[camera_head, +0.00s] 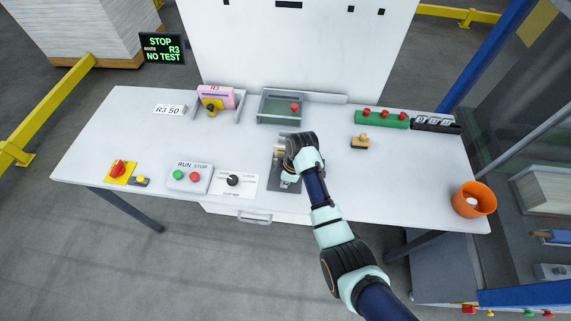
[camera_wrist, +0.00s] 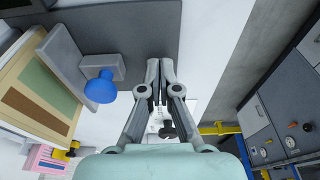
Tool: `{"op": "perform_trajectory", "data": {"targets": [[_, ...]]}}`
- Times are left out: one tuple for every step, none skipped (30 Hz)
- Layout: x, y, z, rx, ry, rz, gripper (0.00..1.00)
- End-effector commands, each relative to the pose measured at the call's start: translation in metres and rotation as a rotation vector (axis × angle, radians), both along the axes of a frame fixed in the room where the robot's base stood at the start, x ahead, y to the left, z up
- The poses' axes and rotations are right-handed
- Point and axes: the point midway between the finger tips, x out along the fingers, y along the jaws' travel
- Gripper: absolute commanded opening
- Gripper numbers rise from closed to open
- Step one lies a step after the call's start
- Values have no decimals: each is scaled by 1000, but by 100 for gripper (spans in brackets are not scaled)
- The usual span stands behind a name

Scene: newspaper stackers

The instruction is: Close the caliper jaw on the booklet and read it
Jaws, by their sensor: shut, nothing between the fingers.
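The caliper stands on a dark base plate (camera_head: 280,186) at the table's middle, largely hidden by my arm in the head view. In the wrist view its grey jaw plate (camera_wrist: 62,62) and a block with a blue knob (camera_wrist: 100,88) are at the left. The booklet (camera_wrist: 40,90), tan with green and brown patches, lies beside the jaw plate; I cannot tell whether they touch. My gripper (camera_wrist: 160,68) is shut and empty, to the right of the blue knob and apart from it. No readout of the caliper is visible.
A display (camera_head: 162,48) reads STOP, R3, NO TEST. A RUN/STOP box (camera_head: 189,178) and a dial card (camera_head: 234,182) are left of the caliper. A grey tray (camera_head: 263,107) and a wooden stamp (camera_head: 360,142) stand nearby. An orange bowl (camera_head: 474,199) is at the right edge.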

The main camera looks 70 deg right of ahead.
Motion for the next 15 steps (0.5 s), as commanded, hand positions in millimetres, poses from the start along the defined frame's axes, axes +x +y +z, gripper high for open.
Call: {"op": "perform_trajectory", "data": {"targets": [[0,-1,-1,0,0,0,0],[0,-1,-1,0,0,0,0],[0,-2,-1,0,0,0,0],[1,-3,-1,0,0,0,0],[1,-3,-1,0,0,0,0],[1,-4,-1,0,0,0,0],[1,-5,-1,0,0,0,0],[1,-6,-1,0,0,0,0],[2,-6,-1,0,0,0,0],[2,-7,-1,0,0,0,0],[2,-8,-1,-1,0,0,0],[2,-9,-1,-1,0,0,0],[2,-9,-1,-1,0,0,0],[2,-10,-1,-1,0,0,0],[3,-10,-1,-1,0,0,0]]}}
